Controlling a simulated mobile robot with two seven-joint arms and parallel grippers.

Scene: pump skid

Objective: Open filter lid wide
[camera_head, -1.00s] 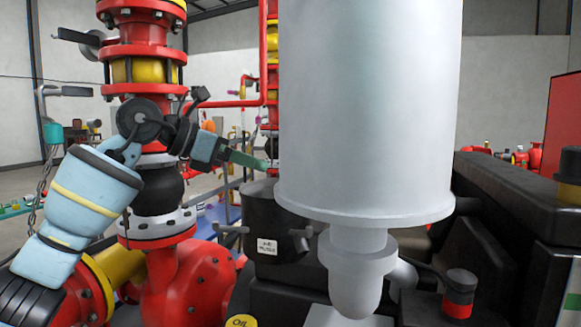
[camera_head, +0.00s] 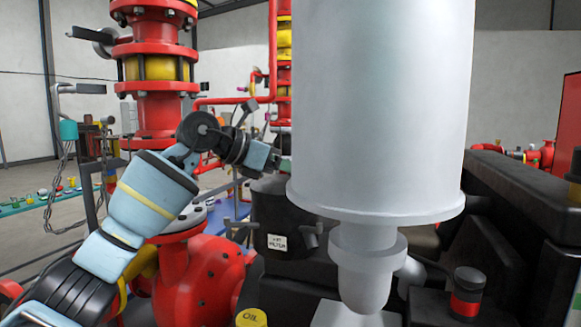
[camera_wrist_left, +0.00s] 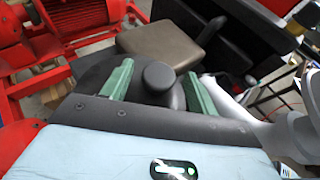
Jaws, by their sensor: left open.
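The air filter is a dark canister (camera_head: 278,242) with a white label, standing left of and partly behind a large grey cylinder in the head view. Its top looks closed, though the right part is hidden. In the left wrist view I see a dark round lid (camera_wrist_left: 95,72) with a rounded black knob (camera_wrist_left: 158,77). My left gripper (camera_wrist_left: 157,82) is open, with one green finger on each side of the knob. I cannot tell whether they touch it. In the head view only a bit of the green fingers (camera_head: 285,164) shows beside the grey cylinder. My right gripper is not in view.
The large grey cylinder (camera_head: 380,110) blocks much of the head view. A red pipe column (camera_head: 155,115) stands behind my left arm. A dark housing (camera_head: 530,215) fills the right. A yellow oil cap (camera_head: 251,317) is low in front.

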